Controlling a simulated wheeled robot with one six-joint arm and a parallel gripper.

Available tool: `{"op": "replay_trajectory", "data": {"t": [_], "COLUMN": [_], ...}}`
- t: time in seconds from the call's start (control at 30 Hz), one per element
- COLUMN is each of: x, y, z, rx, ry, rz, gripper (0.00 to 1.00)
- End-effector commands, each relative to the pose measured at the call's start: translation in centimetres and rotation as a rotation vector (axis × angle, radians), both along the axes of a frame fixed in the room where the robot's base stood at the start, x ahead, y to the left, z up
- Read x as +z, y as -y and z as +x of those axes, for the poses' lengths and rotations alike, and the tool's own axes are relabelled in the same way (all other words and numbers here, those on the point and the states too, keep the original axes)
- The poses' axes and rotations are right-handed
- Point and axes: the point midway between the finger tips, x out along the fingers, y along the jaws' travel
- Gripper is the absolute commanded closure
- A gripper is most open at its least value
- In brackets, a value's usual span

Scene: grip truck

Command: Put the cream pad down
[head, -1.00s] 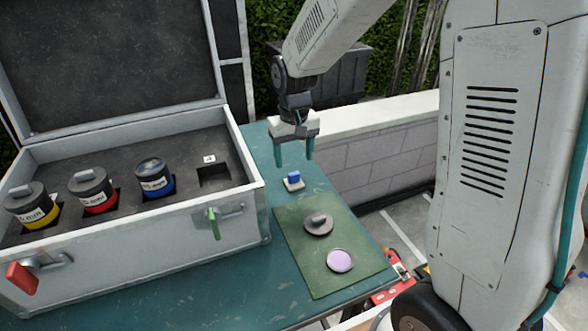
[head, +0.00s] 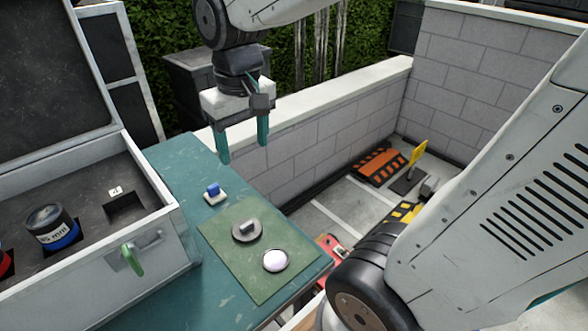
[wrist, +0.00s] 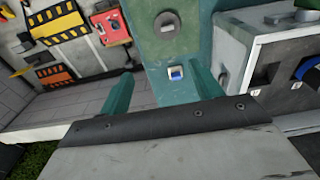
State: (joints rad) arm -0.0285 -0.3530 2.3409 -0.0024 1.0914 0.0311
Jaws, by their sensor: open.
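The cream pad (head: 219,200) lies flat on the teal table, just beyond the green mat, with a blue block (head: 212,188) on its top. In the wrist view the pad (wrist: 176,78) shows between my fingers, nearer the right one. My gripper (head: 243,155) is open and empty, fingers pointing down, above and apart from the pad, up and to its right in the head view. Nothing is between the fingertips.
The green mat (head: 218,244) bears a dark lidded disc (head: 240,236) and a pale round lens (head: 275,260). An open grey case (head: 165,240) stands at left with a blue-banded lens (head: 50,228) and an empty slot (head: 125,205). A block wall (head: 335,125) runs behind the table.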

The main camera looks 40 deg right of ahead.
Motion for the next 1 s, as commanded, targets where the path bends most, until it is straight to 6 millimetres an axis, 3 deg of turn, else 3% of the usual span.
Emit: {"op": "replay_trajectory", "data": {"t": [0.1, 0.2, 0.33, 0.5, 1.0], "x": [0.9, 0.9, 0.6, 0.2, 0.2], "y": [0.5, 0.7, 0.9, 1.0, 1.0], "z": [-5.1, -8.5, -11.4, -12.8, -12.8], "rx": [0.0, -0.001, -0.001, -0.001, 0.0], "ry": [0.027, 0.039, 0.049, 0.052, 0.052], "rz": [-0.001, -0.001, -0.002, -0.003, -0.003], "gripper": [0.36, 0.36, 0.36, 0.36, 0.36]}}
